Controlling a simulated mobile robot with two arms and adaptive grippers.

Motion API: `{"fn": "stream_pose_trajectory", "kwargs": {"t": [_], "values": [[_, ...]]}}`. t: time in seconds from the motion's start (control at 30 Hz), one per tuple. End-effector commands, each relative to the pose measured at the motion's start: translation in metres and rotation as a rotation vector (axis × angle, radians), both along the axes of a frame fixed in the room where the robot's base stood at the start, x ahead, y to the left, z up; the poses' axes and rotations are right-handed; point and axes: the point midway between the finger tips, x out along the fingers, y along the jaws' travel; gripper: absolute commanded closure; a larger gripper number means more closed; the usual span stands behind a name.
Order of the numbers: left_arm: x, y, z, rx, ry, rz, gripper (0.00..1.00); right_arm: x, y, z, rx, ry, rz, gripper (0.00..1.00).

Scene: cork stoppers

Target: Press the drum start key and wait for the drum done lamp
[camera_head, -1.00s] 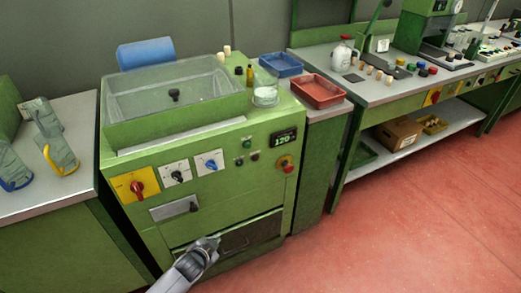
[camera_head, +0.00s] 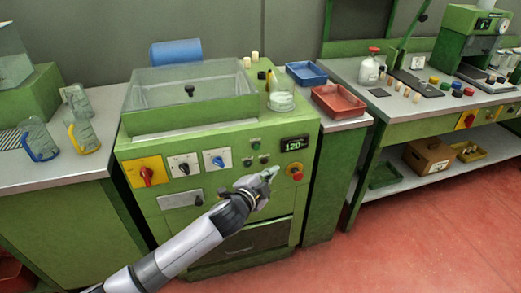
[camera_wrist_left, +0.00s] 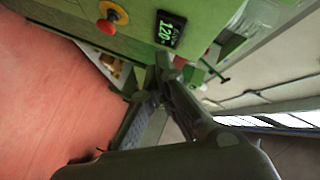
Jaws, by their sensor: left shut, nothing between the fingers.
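The green drum machine (camera_head: 225,235) stands in the middle of the head view. Its front panel has small keys and lamps: a green one (camera_head: 255,143) at the top and dark ones (camera_head: 247,161) below it. I cannot read their labels or tell whether a lamp is lit. The display (camera_head: 294,144) reads 120. My left gripper (camera_head: 270,173) is shut and empty in front of the panel, just below the small keys and left of the red stop button (camera_head: 296,174). In the left wrist view the gripper's fingers (camera_wrist_left: 158,85) show close to the display. My right gripper is not in view.
A yellow plate with a red knob (camera_head: 146,173) and two dial switches (camera_head: 184,165) are on the panel's left. Blue (camera_head: 306,73) and red (camera_head: 338,101) trays stand to the right. Jugs (camera_head: 84,134) stand left.

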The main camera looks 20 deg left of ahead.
Motion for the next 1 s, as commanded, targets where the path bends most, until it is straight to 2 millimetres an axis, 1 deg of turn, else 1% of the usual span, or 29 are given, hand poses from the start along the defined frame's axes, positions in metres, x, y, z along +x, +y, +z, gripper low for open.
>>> {"fn": "stream_pose_trajectory", "kwargs": {"t": [0.23, 0.37, 0.47, 0.77, 0.9, 1.0], "values": [[0.001, 0.000, 0.000, -0.001, 0.000, 0.000, 1.00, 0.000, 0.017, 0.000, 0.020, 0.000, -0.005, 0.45], [0.006, 0.004, -0.001, 0.000, -0.001, 0.001, 1.00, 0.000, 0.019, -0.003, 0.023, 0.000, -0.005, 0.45], [0.015, 0.010, -0.001, 0.001, -0.001, 0.000, 1.00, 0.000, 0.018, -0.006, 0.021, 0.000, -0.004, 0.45], [0.050, 0.034, -0.002, 0.001, -0.001, 0.002, 1.00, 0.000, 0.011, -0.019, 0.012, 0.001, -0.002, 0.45], [0.063, 0.042, 0.000, 0.001, 0.002, 0.001, 1.00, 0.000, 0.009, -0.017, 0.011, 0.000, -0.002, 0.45], [0.069, 0.046, 0.000, 0.000, 0.000, 0.001, 1.00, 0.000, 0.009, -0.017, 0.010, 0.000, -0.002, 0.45]]}}
